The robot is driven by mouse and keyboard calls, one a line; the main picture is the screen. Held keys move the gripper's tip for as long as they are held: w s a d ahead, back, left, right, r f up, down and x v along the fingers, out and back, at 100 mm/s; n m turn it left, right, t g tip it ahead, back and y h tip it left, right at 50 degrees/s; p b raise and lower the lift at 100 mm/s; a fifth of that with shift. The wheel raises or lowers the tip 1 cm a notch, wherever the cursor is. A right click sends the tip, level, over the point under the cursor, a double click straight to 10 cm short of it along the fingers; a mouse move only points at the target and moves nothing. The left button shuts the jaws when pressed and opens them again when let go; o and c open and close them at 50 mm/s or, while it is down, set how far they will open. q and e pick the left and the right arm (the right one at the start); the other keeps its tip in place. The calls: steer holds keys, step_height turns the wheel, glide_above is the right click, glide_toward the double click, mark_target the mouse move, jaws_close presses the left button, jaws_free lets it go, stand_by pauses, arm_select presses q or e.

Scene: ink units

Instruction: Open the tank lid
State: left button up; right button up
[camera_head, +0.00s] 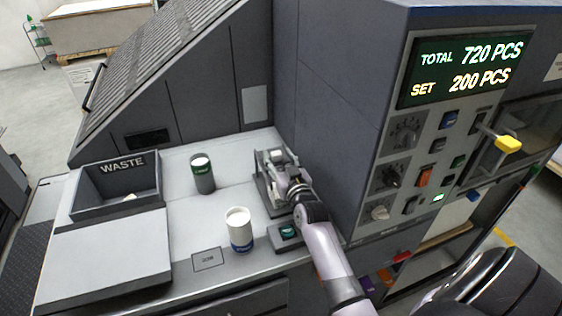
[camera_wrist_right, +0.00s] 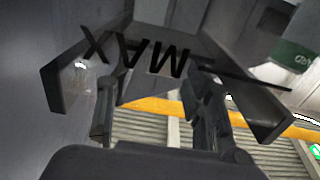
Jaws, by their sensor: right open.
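The tank (camera_head: 262,190) is a small grey boxy unit on the counter against the dark machine cabinet. My right gripper (camera_head: 287,180) is over it and hides much of it. In the right wrist view my right gripper (camera_wrist_right: 155,92) is open, its two fingers apart with nothing clearly between them. A grey tank surface with the upside-down word MAX (camera_wrist_right: 140,58) and a dark line lies just beyond the fingers. Grey side walls stand to either side. I cannot tell which part is the lid, nor whether the fingers touch it. My left gripper is not in view.
A dark green can (camera_head: 203,178) and a white cup with a blue base (camera_head: 240,232) stand on the counter left of the tank. A WASTE bin (camera_head: 90,208) is farther left. A small box with a green button (camera_head: 287,234) sits close to my right arm. The control cabinet (camera_head: 345,110) rises at right.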

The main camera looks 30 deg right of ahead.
steer(key=v, duration=1.2)
